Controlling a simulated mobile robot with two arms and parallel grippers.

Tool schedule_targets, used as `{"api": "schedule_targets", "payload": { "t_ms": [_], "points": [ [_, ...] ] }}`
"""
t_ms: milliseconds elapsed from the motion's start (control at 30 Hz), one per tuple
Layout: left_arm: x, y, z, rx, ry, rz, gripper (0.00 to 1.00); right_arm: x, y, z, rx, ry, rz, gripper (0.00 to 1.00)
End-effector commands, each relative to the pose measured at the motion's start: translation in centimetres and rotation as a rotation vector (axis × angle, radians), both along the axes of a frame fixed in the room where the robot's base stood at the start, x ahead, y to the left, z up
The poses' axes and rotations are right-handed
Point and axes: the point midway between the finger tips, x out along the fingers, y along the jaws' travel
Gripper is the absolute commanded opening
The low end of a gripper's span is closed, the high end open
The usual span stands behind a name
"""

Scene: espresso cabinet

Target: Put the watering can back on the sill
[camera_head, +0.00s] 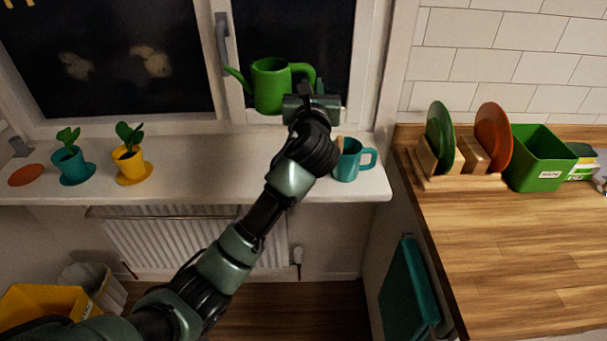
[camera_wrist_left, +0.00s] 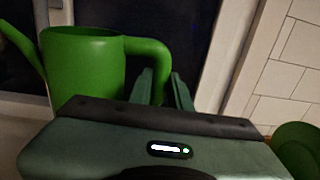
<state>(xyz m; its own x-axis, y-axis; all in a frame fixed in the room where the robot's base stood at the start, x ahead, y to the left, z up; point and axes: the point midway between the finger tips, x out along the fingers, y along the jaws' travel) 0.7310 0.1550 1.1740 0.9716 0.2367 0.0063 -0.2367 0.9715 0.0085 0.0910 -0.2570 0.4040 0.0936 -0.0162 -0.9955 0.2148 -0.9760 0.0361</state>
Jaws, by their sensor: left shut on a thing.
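The green watering can (camera_head: 271,85) is upright, with its spout to the left and its handle to the right, in front of the window. My left gripper (camera_head: 304,92) is shut on its handle, and the can appears to be above the sill. In the left wrist view the can (camera_wrist_left: 84,75) fills the upper left, and the fingers of my left gripper (camera_wrist_left: 166,90) are at its handle. The white sill (camera_head: 215,165) runs below the window. My arm hides part of the sill. My right gripper is not in view.
On the sill stand a teal potted plant (camera_head: 70,160), a yellow potted plant (camera_head: 129,158), an empty orange saucer (camera_head: 26,175) and a teal mug (camera_head: 348,160). The sill between the yellow pot and my arm is clear. A dish rack (camera_head: 460,182) stands on the right counter.

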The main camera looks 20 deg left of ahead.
Motion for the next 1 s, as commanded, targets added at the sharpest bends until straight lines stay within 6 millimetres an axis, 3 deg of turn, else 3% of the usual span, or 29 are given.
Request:
{"api": "schedule_targets", "payload": {
  "t_ms": [67, 167, 400, 633, 1000],
  "points": [
    [-0.1, 0.0, 0.1, 0.002, 0.000, -0.002, 0.00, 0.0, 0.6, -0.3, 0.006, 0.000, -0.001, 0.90],
    [-0.1, 0.0, -1.4, 0.003, 0.007, -0.002, 0.00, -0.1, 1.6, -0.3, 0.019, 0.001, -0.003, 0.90],
    [-0.1, 0.0, -7.7, 0.005, 0.008, -0.002, 0.00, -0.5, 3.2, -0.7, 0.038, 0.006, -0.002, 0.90],
    [-0.1, -0.1, -13.1, 0.006, 0.006, -0.004, 0.00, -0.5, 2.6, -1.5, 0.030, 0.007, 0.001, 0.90],
    [-0.2, -0.1, -17.4, 0.005, 0.005, -0.004, 0.00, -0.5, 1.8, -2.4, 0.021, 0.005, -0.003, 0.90]
  ]
}}
